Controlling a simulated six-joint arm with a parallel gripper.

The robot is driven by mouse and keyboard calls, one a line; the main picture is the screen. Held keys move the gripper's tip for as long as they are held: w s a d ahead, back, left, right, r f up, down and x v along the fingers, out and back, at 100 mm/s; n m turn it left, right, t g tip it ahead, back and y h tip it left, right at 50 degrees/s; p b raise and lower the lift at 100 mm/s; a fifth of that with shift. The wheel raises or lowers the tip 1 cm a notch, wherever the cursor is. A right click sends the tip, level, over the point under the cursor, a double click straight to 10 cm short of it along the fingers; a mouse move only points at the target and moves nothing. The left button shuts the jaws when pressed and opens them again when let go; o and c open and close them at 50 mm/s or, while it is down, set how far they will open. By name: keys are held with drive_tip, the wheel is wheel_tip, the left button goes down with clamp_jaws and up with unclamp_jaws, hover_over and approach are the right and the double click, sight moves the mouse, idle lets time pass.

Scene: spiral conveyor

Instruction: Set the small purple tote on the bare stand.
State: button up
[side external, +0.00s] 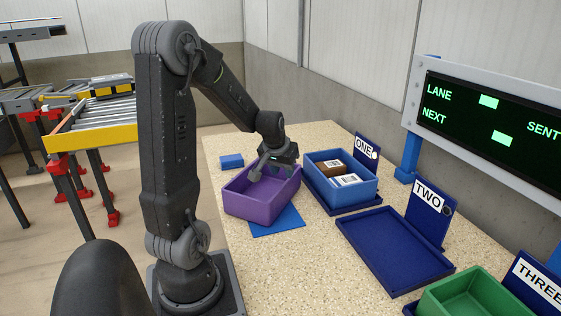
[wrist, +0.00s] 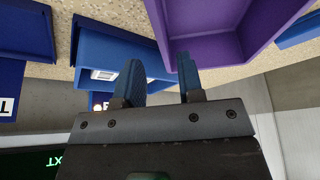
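The small purple tote (side external: 262,207) is empty and sits over a flat blue mat (side external: 283,221) near the table's left side; I cannot tell whether it touches the mat. My gripper (side external: 272,168) is at the tote's far side, near its rim. In the wrist view, the fingers (wrist: 158,78) are spread with a clear gap, and the purple tote (wrist: 205,30) shows beyond the right finger. The bare stand is the empty dark blue tray (side external: 395,247) beside the sign TWO (side external: 430,198).
A blue tote (side external: 335,193) with a brown box and a white-labelled box stands at sign ONE (side external: 365,150), close right of my gripper. A green tote (side external: 465,297) stands at sign THREE (side external: 537,282). A small blue block (side external: 231,161) lies behind the purple tote.

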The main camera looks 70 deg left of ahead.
drive_tip(key=v, duration=0.3)
drive_tip(key=shift+s+r, duration=0.1)
drive_tip(key=shift+r, duration=0.05)
drive_tip(key=shift+d+r, duration=0.3)
drive_tip(key=shift+d, duration=0.05)
drive_tip(key=d+r+m, duration=0.2)
drive_tip(key=d, duration=0.6)
drive_tip(key=d+r+m+t+h, duration=0.1)
drive_tip(key=d+r+m, duration=0.1)
drive_tip(key=d, duration=0.6)
drive_tip(key=shift+w+r+m+t, duration=0.2)
drive_tip(key=shift+r+m+t, duration=0.1)
drive_tip(key=shift+r, duration=0.5)
drive_tip(key=shift+o, duration=0.2)
drive_tip(key=s+d+r+m+h, duration=0.1)
drive_tip(key=s+d+m, duration=0.1)
drive_tip(key=d, duration=0.3)
drive_tip(key=s+d+r+m+h, duration=0.1)
drive_tip(key=s+d+m, duration=0.1)
drive_tip(key=s+d, duration=0.2)
drive_tip(key=shift+s+d+t, duration=0.4)
drive_tip(key=shift+d, duration=0.7)
drive_tip(key=shift+o, duration=0.2)
drive_tip(key=shift+s+d, duration=0.3)
drive_tip(key=shift+s, duration=0.05)
